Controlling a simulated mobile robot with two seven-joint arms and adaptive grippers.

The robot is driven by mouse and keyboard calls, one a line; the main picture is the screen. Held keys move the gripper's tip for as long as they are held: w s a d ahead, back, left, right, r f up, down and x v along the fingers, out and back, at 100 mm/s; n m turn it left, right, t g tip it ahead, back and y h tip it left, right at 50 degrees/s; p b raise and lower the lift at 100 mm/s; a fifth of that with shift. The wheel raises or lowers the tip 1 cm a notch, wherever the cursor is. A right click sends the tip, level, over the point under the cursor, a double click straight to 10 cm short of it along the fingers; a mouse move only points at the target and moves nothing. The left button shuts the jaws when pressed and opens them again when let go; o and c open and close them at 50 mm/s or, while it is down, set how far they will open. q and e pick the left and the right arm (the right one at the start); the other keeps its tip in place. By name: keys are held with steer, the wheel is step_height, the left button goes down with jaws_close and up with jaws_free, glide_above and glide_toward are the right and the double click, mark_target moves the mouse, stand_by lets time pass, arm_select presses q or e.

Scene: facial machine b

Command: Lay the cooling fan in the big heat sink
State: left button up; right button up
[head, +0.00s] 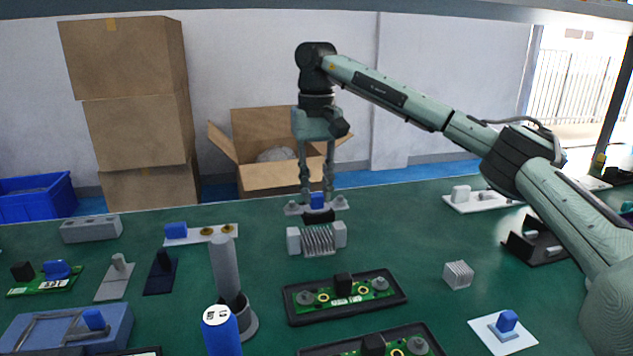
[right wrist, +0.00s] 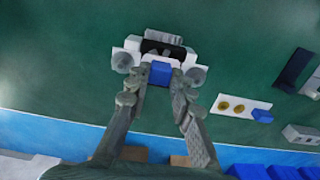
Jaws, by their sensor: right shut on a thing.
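My right gripper (head: 317,194) points straight down, shut on the blue block of a pale plate with round grey ends and a black underside, which I take as the cooling fan (head: 293,209). The fan hangs just above and slightly behind the big heat sink (head: 318,241), a finned grey block with a pale block at each side. They look apart in the head view. In the right wrist view the gripper (right wrist: 158,88) straddles the fan's blue block (right wrist: 160,73); the heat sink (right wrist: 163,36) is mostly hidden behind the fan. My left gripper is not in view.
Green circuit boards in black trays (head: 345,296) lie in front of the heat sink. A small finned block (head: 458,275) sits to the right. A grey upright cylinder (head: 225,262) and a blue can (head: 221,335) stand front left. Green table is clear around the heat sink's sides.

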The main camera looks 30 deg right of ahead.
mark_target(316, 194)
steer(key=shift+f, duration=0.65)
steer(key=shift+f+b, duration=0.35)
steer(key=shift+f, duration=0.7)
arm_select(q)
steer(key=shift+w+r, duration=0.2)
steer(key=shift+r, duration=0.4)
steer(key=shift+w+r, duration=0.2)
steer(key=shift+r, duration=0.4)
arm_select(e)
steer(key=shift+f, duration=0.25)
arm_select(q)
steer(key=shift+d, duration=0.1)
arm_select(e)
steer(key=shift+f, duration=0.25)
steer(key=o, duration=1)
steer(key=shift+o, duration=0.2)
step_height(316, 194, up, 8)
steer(key=shift+f, duration=0.2)
